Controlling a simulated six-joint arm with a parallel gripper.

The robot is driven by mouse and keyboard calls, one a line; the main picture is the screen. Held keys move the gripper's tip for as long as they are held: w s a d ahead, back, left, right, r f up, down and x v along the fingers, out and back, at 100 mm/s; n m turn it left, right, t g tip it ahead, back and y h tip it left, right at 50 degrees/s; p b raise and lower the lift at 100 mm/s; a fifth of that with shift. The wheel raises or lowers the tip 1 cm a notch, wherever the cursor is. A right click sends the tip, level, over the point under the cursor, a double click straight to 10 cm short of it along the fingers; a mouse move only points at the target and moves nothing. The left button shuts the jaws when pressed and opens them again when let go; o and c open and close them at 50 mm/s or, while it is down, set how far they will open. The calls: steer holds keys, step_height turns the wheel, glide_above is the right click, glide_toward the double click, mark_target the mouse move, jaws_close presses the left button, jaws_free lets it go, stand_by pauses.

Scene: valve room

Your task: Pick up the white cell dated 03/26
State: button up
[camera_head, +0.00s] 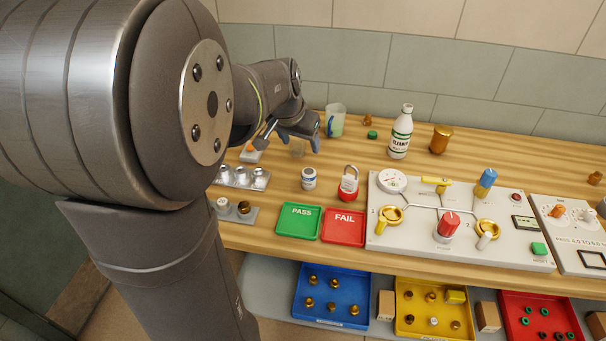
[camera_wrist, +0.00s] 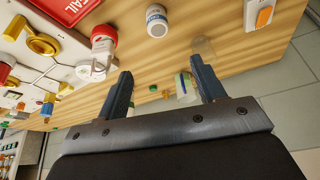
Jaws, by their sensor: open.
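A small white cylinder with a blue-and-dark label (camera_head: 309,178) stands upright on the wooden bench; it also shows in the wrist view (camera_wrist: 157,20). Its date is too small to read, so I cannot confirm it is the cell dated 03/26. Another small whitish piece (camera_head: 223,204) sits in a grey holder at the left, also without a readable date. My gripper (camera_wrist: 161,69) is open with nothing between its fingers. In the head view it is above the back left of the bench, behind and apart from the labelled cylinder.
A clear glass (camera_wrist: 203,47) stands close to the fingers. A translucent cup (camera_head: 335,120), cleaner bottle (camera_head: 400,135) and brass canister (camera_head: 440,139) stand at the back. A red padlock (camera_head: 348,184), green PASS tray (camera_head: 298,233), red FAIL tray (camera_head: 343,240) and valve panel (camera_head: 400,240) lie nearer.

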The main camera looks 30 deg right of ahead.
mark_target(309, 171)
steer(key=x, duration=1.1)
steer(key=shift+f, duration=0.4)
steer(key=shift+s+x, duration=0.1)
steer(key=shift+x, duration=1.3)
steer(key=shift+s+x, duration=0.15)
steer(key=shift+x, duration=1.25)
steer(key=shift+a+f, duration=0.1)
steer(key=shift+c, duration=0.4)
steer(key=c, duration=1)
